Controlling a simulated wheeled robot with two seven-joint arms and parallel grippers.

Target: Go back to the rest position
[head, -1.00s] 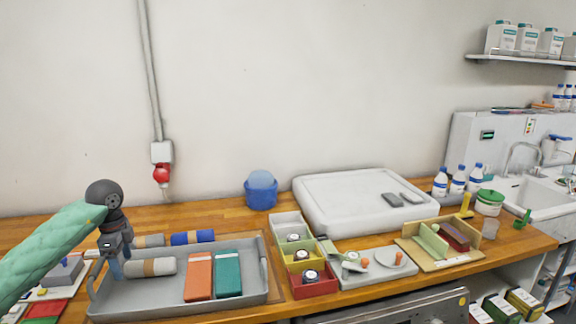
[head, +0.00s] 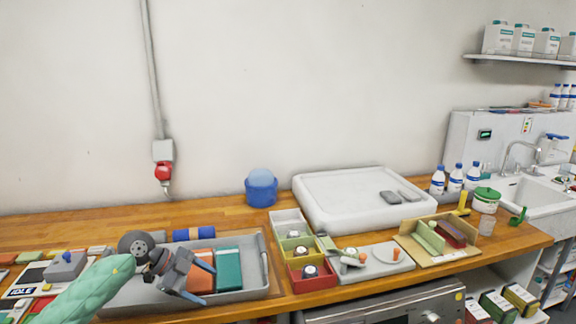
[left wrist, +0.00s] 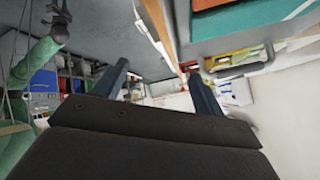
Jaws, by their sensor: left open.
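My left gripper (head: 203,283) is open, with nothing between its fingers. It points to the right above the grey tray (head: 252,294), in front of the orange folded item (head: 197,283), and partly hides it. A teal folded item (head: 229,270) lies to its right in the tray. In the left wrist view the left gripper (left wrist: 162,85) shows two spread dark fingers, with the orange item (left wrist: 207,4) and teal item (left wrist: 255,22) at the top edge. A green arm, apparently my right one, stands at the left there; the state of its dark end is unclear.
A blue roll (head: 194,234) lies at the tray's back. Small bins (head: 313,282) stand right of the tray, then a grey board (head: 376,268). A white raised slab (head: 360,182) and blue bin (head: 261,190) stand behind. Bare wood (head: 115,230) shows by the wall.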

